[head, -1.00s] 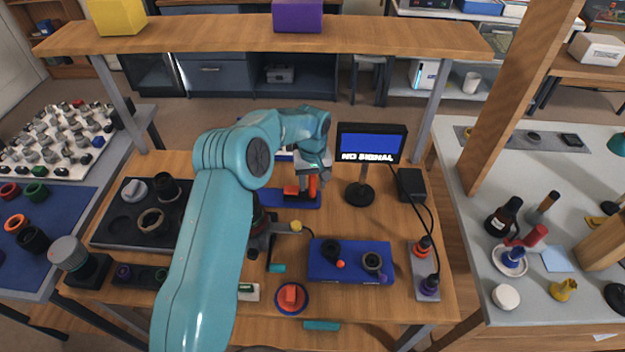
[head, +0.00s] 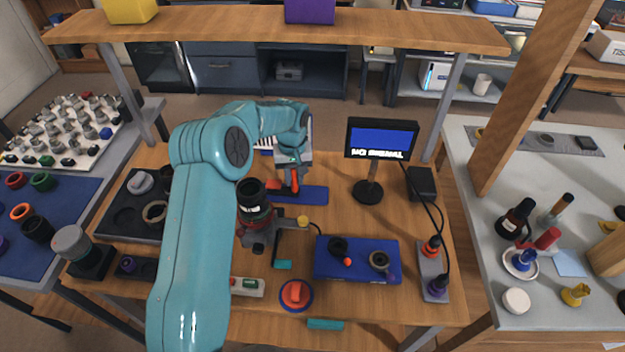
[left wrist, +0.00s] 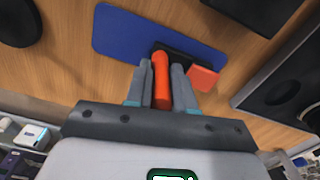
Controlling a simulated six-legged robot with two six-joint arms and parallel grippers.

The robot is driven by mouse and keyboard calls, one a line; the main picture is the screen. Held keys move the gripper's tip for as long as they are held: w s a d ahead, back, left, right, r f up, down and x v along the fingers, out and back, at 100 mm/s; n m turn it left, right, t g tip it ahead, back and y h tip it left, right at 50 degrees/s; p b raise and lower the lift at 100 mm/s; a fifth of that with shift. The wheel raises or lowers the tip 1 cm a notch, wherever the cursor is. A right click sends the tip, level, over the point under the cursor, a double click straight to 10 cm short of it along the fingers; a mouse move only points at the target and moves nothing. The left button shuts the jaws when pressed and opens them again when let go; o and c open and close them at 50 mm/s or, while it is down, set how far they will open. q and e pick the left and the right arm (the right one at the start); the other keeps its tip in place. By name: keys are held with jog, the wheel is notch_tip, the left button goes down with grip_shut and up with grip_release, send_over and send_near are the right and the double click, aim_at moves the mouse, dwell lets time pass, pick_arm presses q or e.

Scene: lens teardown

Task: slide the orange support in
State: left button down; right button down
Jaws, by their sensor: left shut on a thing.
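My left gripper (head: 294,184) is shut on an upright orange piece (left wrist: 161,80), which I take to be the orange support. In the left wrist view the orange piece stands between the two fingertips (left wrist: 162,70). A black part (left wrist: 186,57) with an orange block (left wrist: 203,78) on its end is beside it. I cannot tell whether they are joined. They show over the edge of a blue mat (head: 314,195). In the head view a dark lens body with a red ring (head: 254,213) stands just left of and nearer than the gripper. My right gripper is not in view.
A blue tray (head: 357,273) with small parts lies front right. The monitor (head: 381,139) stands behind right, with a black box (head: 422,182) and cables beside it. A dark parts tray (head: 118,210) is at left. A red-orange knob (head: 296,292) is at the front edge.

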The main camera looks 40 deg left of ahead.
pick_arm(q)
jog(key=shift+s+a, duration=0.15)
jog(key=shift+a, duration=0.25)
jog(key=c, duration=1)
grip_release()
jog(key=shift+s+a, duration=0.1)
jog(key=shift+r, duration=0.3)
notch_tip(320, 180, up, 11)
jog(key=shift+r+b, duration=0.15)
jog(key=shift+b, duration=0.45)
jog(key=shift+r, duration=0.15)
